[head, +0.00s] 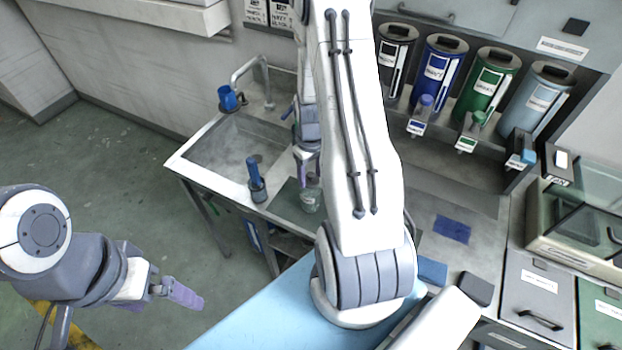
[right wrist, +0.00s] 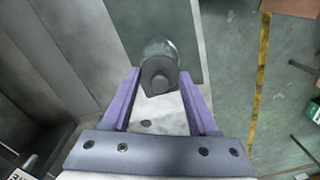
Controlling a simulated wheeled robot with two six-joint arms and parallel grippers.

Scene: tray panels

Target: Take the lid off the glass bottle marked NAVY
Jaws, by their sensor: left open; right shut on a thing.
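A small clear glass bottle (head: 309,201) stands on the dark green mat by the sink. Its marking is too small to read. My right gripper (head: 309,172) reaches down over its top. In the right wrist view the glass bottle (right wrist: 158,47) shows beyond a round grey lid (right wrist: 160,83). The purple fingers of my right gripper (right wrist: 160,74) are shut on the lid from both sides. I cannot tell whether the lid still touches the bottle. My left gripper (head: 180,293) is open and empty over the floor at the lower left.
A sink (head: 228,160) with a tap lies left of the bottle. A blue-topped holder (head: 257,180) stands close by on the sink's edge. Black, blue (head: 438,72), green (head: 487,85) and light blue canisters line the back wall. A blue cloth (head: 452,230) lies on the right counter.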

